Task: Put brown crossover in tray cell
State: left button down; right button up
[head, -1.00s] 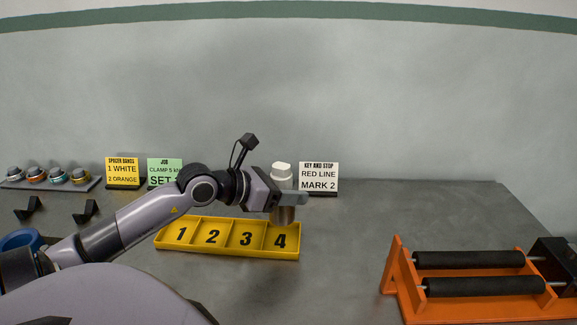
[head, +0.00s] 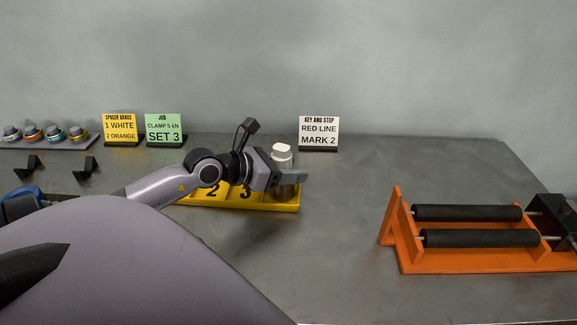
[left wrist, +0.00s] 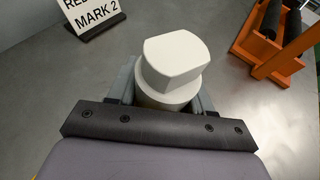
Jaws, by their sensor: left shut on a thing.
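My left gripper (head: 290,177) is shut on the crossover (head: 281,154), which stands upright with a white, flat-sided top. Its lower part looks brownish grey and is mostly hidden by the fingers. In the left wrist view the white top (left wrist: 175,60) sticks up between the fingers (left wrist: 165,98). The yellow tray (head: 240,204) is below, and the crossover is at its right-end cell, the one numbered 4. The arm and gripper cover that number and cell 1. I cannot tell whether the crossover touches the cell floor. My right gripper is not in view.
A rack of ringed parts (head: 45,137) and black holders (head: 86,168) are at left. An orange roller stand (head: 480,262) is at right. The table between is clear.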

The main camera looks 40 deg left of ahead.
pick_arm(q)
jog(key=c, duration=0.9)
grip_release()
jog(key=shift+f, duration=0.1)
jog(key=o, duration=0.4)
jog(key=shift+o, duration=0.2)
jog(key=shift+r, duration=0.25)
jog(key=shift+s+a, duration=0.1)
jog(key=shift+s, duration=0.35)
jog(key=v, duration=1)
jog(key=shift+s+r, duration=0.15)
jog(key=shift+s+a+r, duration=0.15)
jog(key=shift+s, duration=0.2)
